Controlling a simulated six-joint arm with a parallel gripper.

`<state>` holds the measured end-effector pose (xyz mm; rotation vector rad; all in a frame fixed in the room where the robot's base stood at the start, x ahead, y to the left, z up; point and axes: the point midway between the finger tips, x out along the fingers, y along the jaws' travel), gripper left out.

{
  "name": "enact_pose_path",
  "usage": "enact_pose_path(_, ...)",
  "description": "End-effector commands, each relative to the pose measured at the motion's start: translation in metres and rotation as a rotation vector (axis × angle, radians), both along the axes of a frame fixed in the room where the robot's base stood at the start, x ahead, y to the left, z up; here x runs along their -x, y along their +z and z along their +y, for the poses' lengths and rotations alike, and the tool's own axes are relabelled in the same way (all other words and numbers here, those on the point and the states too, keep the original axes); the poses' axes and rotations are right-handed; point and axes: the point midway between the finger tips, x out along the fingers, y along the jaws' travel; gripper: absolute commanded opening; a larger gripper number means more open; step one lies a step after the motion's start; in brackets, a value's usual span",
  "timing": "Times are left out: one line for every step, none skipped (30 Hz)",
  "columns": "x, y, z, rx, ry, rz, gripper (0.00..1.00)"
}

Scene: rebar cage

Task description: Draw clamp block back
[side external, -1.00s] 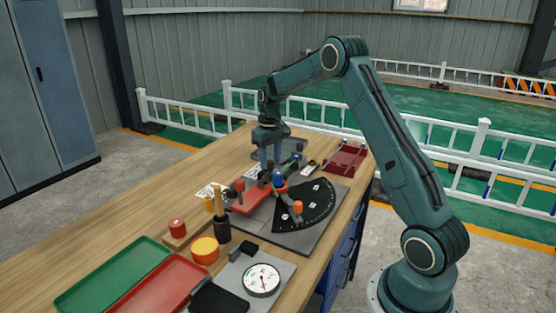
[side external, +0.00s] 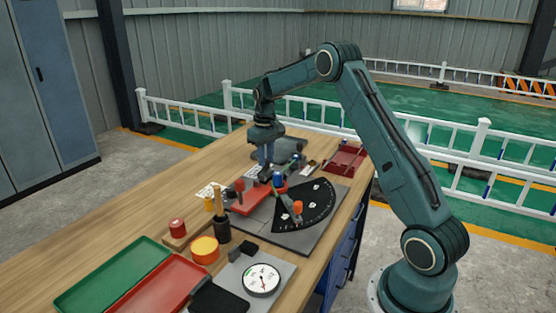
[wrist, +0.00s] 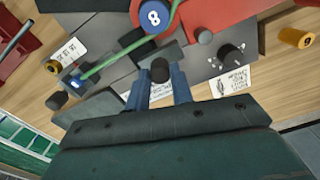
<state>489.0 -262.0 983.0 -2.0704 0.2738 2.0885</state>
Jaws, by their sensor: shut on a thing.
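The clamp block (wrist: 155,52) is a dark grey block with a round black knob (wrist: 160,70) standing on it. My gripper (wrist: 163,78) has its two blue fingers closed around this knob in the wrist view. In the side view my gripper (side external: 266,166) reaches down at the far end of the red fixture, and its fingertips are low at the block. The block is small and partly hidden there. A blue knob marked 8 (wrist: 153,15) and a green rod lie just ahead of the block in the wrist view, apart from my fingers.
The red fixture (side external: 247,200) and black dial sector (side external: 309,204) lie close by on the grey plate. A dark red tray (side external: 345,158) stands at right. A green tray (side external: 112,272), red tray (side external: 158,288) and gauge (side external: 261,280) are at the near end.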

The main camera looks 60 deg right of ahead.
Motion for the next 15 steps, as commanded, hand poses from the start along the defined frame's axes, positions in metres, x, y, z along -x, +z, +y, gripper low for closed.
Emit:
enact_pose_path(-0.0043,0.0007,0.0005,0.004,0.005,-0.011,0.0)
enact_pose_path(-0.0046,0.0007,0.0004,0.004,0.005,-0.011,0.0)
enact_pose_path(-0.0048,0.0008,0.0005,0.006,0.005,-0.013,0.0)
enact_pose_path(-0.005,0.0009,0.0005,0.006,0.005,-0.014,0.0)
enact_pose_path(-0.0053,0.0009,0.0005,0.006,0.006,-0.014,0.0)
enact_pose_path(-0.0056,0.001,0.0005,0.006,0.006,-0.016,0.0)
enact_pose_path(-0.0059,0.0011,0.0006,0.007,0.006,-0.017,0.0)
enact_pose_path(-0.0061,0.0011,0.0006,0.007,0.007,-0.017,0.25)
enact_pose_path(-0.0063,0.0012,0.0006,0.007,0.007,-0.018,0.33)
enact_pose_path(-0.0061,0.0012,0.0005,0.007,0.007,-0.017,0.38)
enact_pose_path(-0.0057,0.0011,0.0005,0.006,0.006,-0.016,0.44)
enact_pose_path(-0.0054,0.001,0.0005,0.006,0.006,-0.015,0.45)
enact_pose_path(-0.0051,0.0009,0.0005,0.006,0.005,-0.014,0.45)
enact_pose_path(-0.0049,0.0009,0.0004,0.006,0.005,-0.014,0.45)
enact_pose_path(-0.0046,0.0008,0.0003,0.006,0.005,-0.013,0.45)
